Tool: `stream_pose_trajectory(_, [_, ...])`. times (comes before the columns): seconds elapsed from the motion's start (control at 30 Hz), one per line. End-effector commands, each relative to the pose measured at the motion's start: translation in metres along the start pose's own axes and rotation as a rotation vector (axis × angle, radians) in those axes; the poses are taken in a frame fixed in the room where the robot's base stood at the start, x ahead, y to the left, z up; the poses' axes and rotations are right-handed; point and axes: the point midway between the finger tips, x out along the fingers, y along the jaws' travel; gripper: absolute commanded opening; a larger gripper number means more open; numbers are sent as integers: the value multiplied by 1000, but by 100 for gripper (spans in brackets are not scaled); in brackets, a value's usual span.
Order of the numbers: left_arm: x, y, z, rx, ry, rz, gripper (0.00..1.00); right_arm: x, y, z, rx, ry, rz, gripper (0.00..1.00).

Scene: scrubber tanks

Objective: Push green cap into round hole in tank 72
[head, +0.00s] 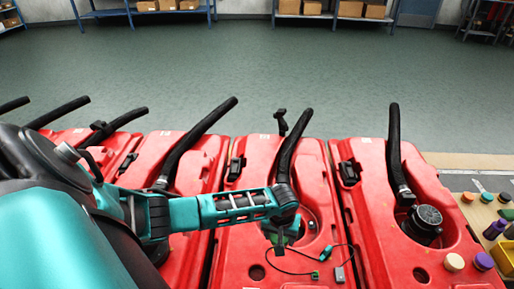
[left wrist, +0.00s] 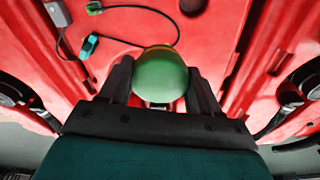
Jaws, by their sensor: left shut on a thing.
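A green rounded cap (left wrist: 160,74) sits between the two dark fingers of my left gripper (left wrist: 160,85) in the left wrist view. The gripper is shut on it. In the head view my left gripper (head: 280,243) points down over the red tank (head: 232,240) in the middle, and the cap is mostly hidden there. A small round dark hole (head: 257,272) is in this tank's top, nearer to me and left of the gripper. A dark round hole (left wrist: 193,5) also shows at the top of the left wrist view. No tank number is readable. My right gripper is not in view.
A thin black cable with a green connector (head: 326,253) and a grey box (head: 340,274) lies on the tank. A black hose (head: 290,140) rises behind the gripper. Neighbouring red tanks (head: 372,240) stand close on both sides. Several coloured caps (head: 454,262) lie at the right.

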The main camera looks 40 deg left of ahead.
Motion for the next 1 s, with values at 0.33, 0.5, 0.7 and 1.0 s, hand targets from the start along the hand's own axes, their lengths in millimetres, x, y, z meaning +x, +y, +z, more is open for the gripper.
stream_pose_trajectory(0.33, [70, -54, 49, -40, -1, -2, 34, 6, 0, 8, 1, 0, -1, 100])
stream_pose_trajectory(0.5, [80, -56, 52, -40, 1, -2, 34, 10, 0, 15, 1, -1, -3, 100])
stream_pose_trajectory(0.7, [100, -56, 54, -40, 1, -2, 34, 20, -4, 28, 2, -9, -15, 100])
stream_pose_trajectory(1.0, [122, -55, 57, -40, 0, -2, 34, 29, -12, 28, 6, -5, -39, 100])
